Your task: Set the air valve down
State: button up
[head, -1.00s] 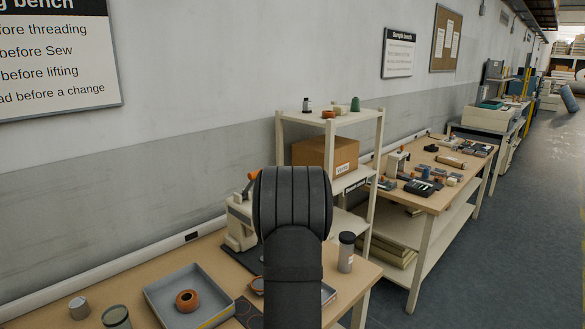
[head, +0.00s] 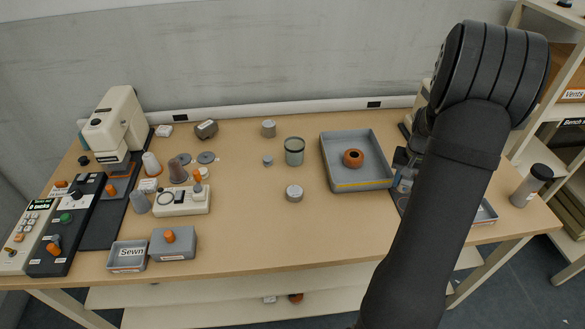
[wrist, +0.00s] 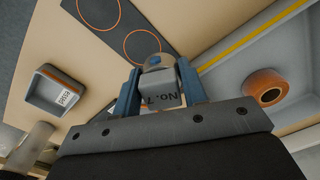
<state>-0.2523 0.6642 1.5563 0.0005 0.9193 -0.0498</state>
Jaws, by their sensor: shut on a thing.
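My gripper (wrist: 160,90) is shut on a grey block with a rounded metal end and a blue spot, seemingly the air valve (wrist: 162,98). In the head view my gripper (head: 403,165) is over the right part of the bench, largely hidden by my arm. Whether the valve touches the bench is unclear.
A grey tray (head: 375,185) with a yellow strip holds an orange-brown ring (head: 353,158) beside the gripper. A small labelled tray (wrist: 45,103) is on the mat's other side. A dark-capped container (head: 527,190) stands at the right edge. The front middle of the bench is clear.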

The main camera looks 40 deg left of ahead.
jog(key=s+a+r+n, duration=0.3)
jog(key=s+a, duration=0.1)
jog(key=a, duration=0.7)
jog(key=n, duration=0.3)
send_over(296, 183)
jog(key=f, duration=0.4)
jog(key=shift+d+f, duration=0.2)
jog(key=shift+d, duration=0.2)
jog(key=shift+a+f, duration=0.3)
jog(key=shift+a, duration=0.15)
jog(key=shift+f, duration=1.95)
jog(key=shift+f, duration=0.15)
jog(key=o, duration=1.1)
